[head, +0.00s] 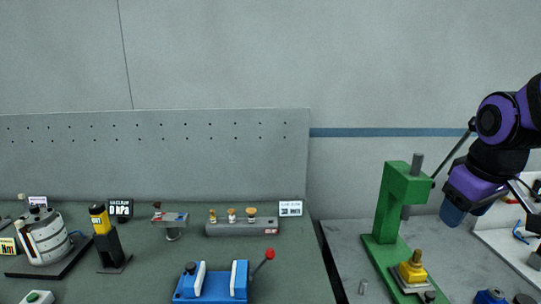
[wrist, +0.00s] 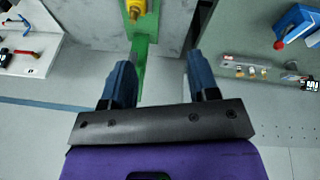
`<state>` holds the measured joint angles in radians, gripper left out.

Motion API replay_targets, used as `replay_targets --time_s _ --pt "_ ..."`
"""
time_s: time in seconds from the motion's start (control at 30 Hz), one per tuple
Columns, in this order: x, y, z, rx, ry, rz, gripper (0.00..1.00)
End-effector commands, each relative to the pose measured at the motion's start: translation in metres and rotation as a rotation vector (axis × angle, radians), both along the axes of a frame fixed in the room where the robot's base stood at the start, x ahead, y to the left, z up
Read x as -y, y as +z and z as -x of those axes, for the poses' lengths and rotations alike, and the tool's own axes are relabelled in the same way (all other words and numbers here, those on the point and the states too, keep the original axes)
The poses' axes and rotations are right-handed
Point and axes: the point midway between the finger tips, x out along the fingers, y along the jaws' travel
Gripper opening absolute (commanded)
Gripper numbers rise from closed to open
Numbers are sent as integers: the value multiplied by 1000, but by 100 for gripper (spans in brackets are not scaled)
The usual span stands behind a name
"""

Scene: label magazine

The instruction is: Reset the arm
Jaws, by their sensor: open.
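My gripper (wrist: 160,64) is open and empty, with its two dark blue fingers apart. In the head view my gripper (head: 454,212) hangs at the right, to the right of the green press (head: 389,200) and above its table. The arm comes in from the right edge. In the wrist view the green press (wrist: 146,46) shows beyond the gap between the fingers, with a yellow part (wrist: 136,9) at the top of the picture. I see nothing between the fingers.
A blue vise (head: 213,284) with a red-knobbed lever, a grey block with several knobs (head: 240,229) and a round white device (head: 45,240) stand on the left bench. A yellow-topped piece (head: 413,268) sits on the press base. A white tray (head: 500,241) lies at the right.

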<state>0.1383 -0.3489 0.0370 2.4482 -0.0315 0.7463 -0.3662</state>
Motion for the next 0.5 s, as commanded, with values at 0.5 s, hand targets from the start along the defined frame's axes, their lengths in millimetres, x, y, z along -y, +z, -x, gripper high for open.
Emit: replay_targets --time_s 0.5 --pt "-34 53 99 166 -228 -149 55"
